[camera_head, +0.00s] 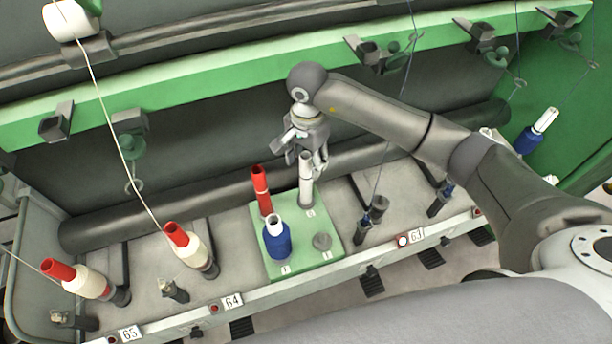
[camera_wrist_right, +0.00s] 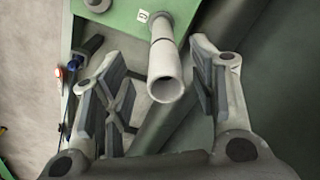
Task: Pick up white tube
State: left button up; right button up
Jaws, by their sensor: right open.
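The white tube (camera_head: 306,178) stands upright on the green board (camera_head: 331,262), at its back right corner. In the right wrist view the tube (camera_wrist_right: 164,72) points its open end at the camera, between the two fingers. My right gripper (camera_head: 314,168) is just above and behind the tube's top in the head view. In the wrist view the right gripper (camera_wrist_right: 160,88) is open, one finger on each side of the tube, with gaps visible. My left gripper is not in view.
The board also holds a red tube (camera_head: 261,190), a blue spool (camera_head: 277,241) and an empty grey peg (camera_head: 322,241). Cream spools with red tubes (camera_head: 190,249) stand to the left. A green rail (camera_head: 230,85) runs behind, and threads hang down from it.

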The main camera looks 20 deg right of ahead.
aim_at(306, 170)
jog(key=f, duration=0.1)
jog(key=f+p, duration=0.2)
jog(key=f, duration=0.1)
jog(key=shift+w, duration=0.25)
jog(key=shift+f, duration=0.55)
jog(key=c, duration=1.1)
jog(key=shift+w+r, duration=0.1)
jog(key=shift+r, duration=0.05)
